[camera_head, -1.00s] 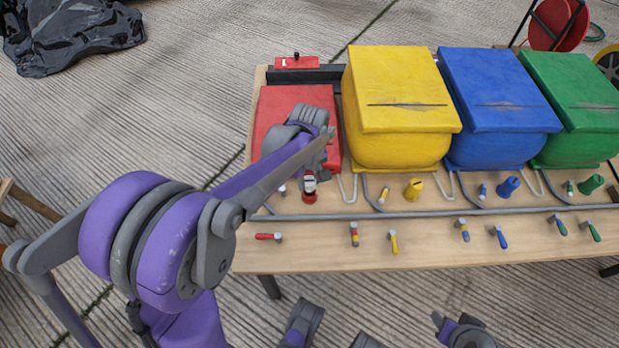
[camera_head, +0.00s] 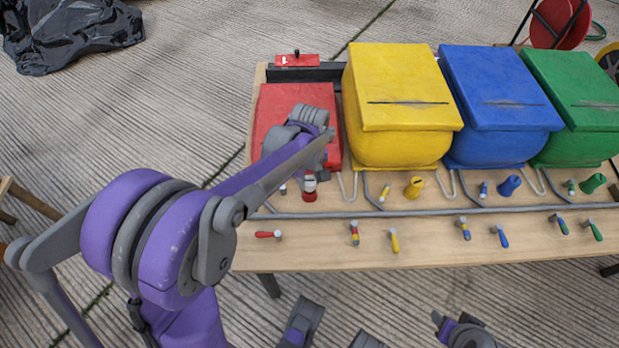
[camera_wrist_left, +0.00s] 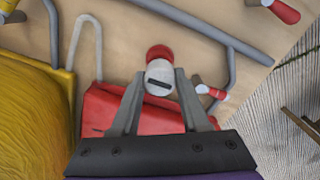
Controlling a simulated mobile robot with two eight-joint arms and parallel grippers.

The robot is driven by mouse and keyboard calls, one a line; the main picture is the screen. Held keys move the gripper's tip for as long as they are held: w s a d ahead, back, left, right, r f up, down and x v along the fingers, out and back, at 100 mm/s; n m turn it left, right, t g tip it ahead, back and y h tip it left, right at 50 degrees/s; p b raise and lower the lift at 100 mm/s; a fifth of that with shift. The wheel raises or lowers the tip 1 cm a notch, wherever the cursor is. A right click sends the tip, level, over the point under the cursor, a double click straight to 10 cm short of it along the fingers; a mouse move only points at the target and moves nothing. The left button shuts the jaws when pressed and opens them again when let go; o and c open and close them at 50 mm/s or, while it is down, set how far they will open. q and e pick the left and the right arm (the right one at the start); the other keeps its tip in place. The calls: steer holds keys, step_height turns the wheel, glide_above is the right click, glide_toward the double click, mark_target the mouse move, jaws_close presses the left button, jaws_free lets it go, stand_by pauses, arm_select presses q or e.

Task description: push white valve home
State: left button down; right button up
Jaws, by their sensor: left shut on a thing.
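The white valve (camera_head: 310,185) stands at the front of the red box, on a red fitting (camera_head: 310,197). In the left wrist view the white valve (camera_wrist_left: 160,82) shows a dark slot, with the red fitting (camera_wrist_left: 158,54) just beyond it. My left gripper (camera_wrist_left: 160,76) is shut on the white valve, one grey finger on each side. In the head view my left arm hides most of this gripper (camera_head: 314,176). Whether the valve is fully seated on the fitting cannot be told. My right gripper cannot be made out.
A red box (camera_head: 275,110) lies under my left forearm. Yellow (camera_head: 405,90), blue (camera_head: 497,90) and green (camera_head: 575,90) boxes stand to its right. A grey pipe (camera_head: 350,215) and several small coloured handles lie along the table front (camera_head: 310,258).

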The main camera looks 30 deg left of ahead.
arm_select(q)
steer(key=shift+f, duration=0.3)
steer(key=shift+f, duration=0.2)
stand_by(0.5)
steer(key=shift+f+b, duration=0.4)
steer(key=shift+b, duration=0.1)
steer(key=shift+c, duration=1.6)
jaws_free()
steer(key=shift+r, duration=0.1)
step_height(320, 180, up, 11)
steer(key=p, duration=0.2)
steer(key=shift+p, duration=0.4)
